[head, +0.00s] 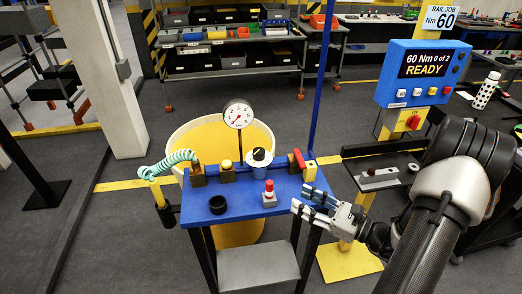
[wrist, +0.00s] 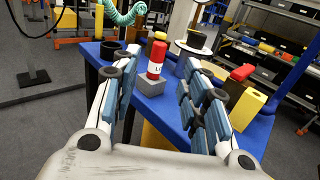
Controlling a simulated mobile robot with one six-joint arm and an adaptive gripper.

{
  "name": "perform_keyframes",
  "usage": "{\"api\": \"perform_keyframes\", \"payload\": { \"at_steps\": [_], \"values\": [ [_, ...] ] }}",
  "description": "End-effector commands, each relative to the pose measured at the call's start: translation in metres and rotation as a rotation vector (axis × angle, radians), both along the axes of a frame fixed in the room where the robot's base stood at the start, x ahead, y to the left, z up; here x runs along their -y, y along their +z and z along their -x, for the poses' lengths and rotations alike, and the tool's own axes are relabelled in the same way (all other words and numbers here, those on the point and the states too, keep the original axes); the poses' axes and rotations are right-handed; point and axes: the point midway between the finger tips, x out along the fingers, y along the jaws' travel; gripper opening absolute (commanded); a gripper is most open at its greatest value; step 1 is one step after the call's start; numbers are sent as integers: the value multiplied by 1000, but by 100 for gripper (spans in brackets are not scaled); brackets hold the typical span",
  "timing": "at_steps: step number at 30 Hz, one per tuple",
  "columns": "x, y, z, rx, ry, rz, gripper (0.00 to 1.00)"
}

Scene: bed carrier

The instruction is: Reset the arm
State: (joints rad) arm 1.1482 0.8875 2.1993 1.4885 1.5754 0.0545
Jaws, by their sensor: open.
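My gripper (head: 300,197) is at the right front edge of the blue table (head: 238,205), its fingers pointing left over the tabletop. In the wrist view its two fingers (wrist: 160,66) are spread wide with nothing held between them. A red lettered cylinder on a grey block (wrist: 152,84) shows beyond the gap between the fingers. In the head view this red-topped grey block (head: 269,196) stands on the table just left of the fingertips, apart from them. My arm reaches in from the lower right.
The table also bears a black ring (head: 217,205), a round gauge (head: 238,114), a dark knob with a white dial (head: 259,158) and a red-handled valve (head: 298,160). A blue panel reading READY (head: 424,72) stands to the right. A yellow bin (head: 195,135) is behind the table.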

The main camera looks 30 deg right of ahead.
Motion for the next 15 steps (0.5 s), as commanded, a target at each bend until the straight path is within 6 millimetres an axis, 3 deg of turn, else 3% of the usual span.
{"api": "perform_keyframes", "payload": {
  "at_steps": [5,8,11,15],
  "values": [
    [-4,2,-1,-1,15,9,41],
    [-24,13,-4,-3,94,63,41],
    [-65,32,-5,-6,252,178,41],
    [-137,57,11,0,541,415,41]
  ]
}}
